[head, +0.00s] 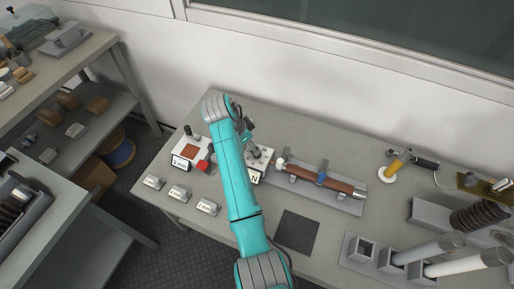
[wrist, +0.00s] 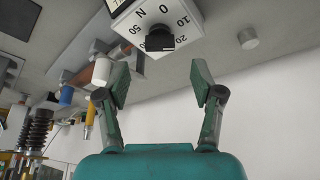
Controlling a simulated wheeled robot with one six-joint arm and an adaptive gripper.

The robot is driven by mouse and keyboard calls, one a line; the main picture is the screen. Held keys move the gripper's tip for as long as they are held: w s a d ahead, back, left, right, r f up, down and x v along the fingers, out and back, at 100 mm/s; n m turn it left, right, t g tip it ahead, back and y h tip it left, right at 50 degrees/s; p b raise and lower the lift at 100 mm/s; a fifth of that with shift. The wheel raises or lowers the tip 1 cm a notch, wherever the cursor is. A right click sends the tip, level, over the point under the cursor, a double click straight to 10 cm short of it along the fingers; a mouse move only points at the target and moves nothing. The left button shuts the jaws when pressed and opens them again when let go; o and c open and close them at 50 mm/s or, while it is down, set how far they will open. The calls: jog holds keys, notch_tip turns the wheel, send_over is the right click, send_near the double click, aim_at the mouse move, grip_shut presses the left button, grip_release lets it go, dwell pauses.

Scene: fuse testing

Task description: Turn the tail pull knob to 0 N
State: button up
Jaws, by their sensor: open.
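The tail pull knob (wrist: 160,39) is a black knob on a white dial box with the marks N, 0, 10, 20 and 50 showing in the wrist view. Which mark it points to is not clear. The dial box (head: 255,177) also shows in the head view, partly behind my arm, with an N label on its front. My gripper (wrist: 160,76) is open and empty, its two green fingers apart. In the wrist view the knob is beyond the fingertips, roughly centred between them and not touched. In the head view my gripper is mostly hidden by the arm.
A white box with a red block (head: 203,166) stands left of the dial box. To its right a brown cylinder (head: 337,184) lies in a grey cradle. A dark square mat (head: 297,231) lies in front. Several small labelled blocks (head: 179,192) line the left front edge.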

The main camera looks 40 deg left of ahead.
jog(key=x, duration=0.5)
jog(key=shift+w+f, duration=0.15)
jog(key=shift+f, duration=0.25)
jog(key=c, duration=1.1)
jog(key=shift+c, duration=0.2)
